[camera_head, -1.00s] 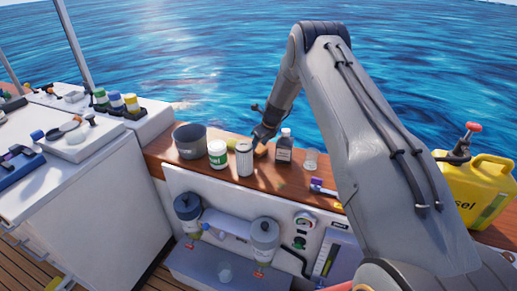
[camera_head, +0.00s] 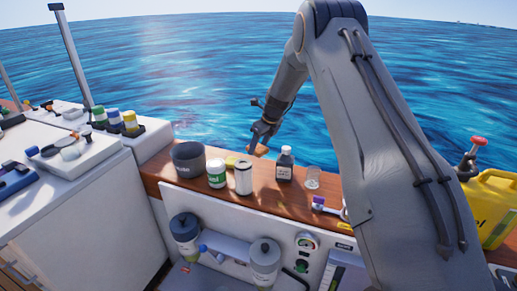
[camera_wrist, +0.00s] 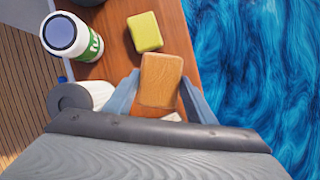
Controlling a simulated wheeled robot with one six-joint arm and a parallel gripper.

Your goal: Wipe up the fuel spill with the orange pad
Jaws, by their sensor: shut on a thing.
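My gripper (camera_head: 262,137) is shut on the orange pad (camera_head: 260,150) and holds it above the wooden ledge (camera_head: 265,200), behind the bottles and cans. In the wrist view, the pad (camera_wrist: 160,78) is a tan-orange block between the two fingers of my gripper (camera_wrist: 160,92). I cannot make out the fuel spill clearly in either current view.
A yellow-green sponge (camera_wrist: 145,32) lies near the pad. A dark pot (camera_head: 188,160), a green-labelled can (camera_head: 216,175), a white filter (camera_head: 243,179), a dark bottle (camera_head: 285,165) and a glass (camera_head: 312,178) stand along the ledge. A yellow jerrycan (camera_head: 492,200) is at right. Water lies beyond.

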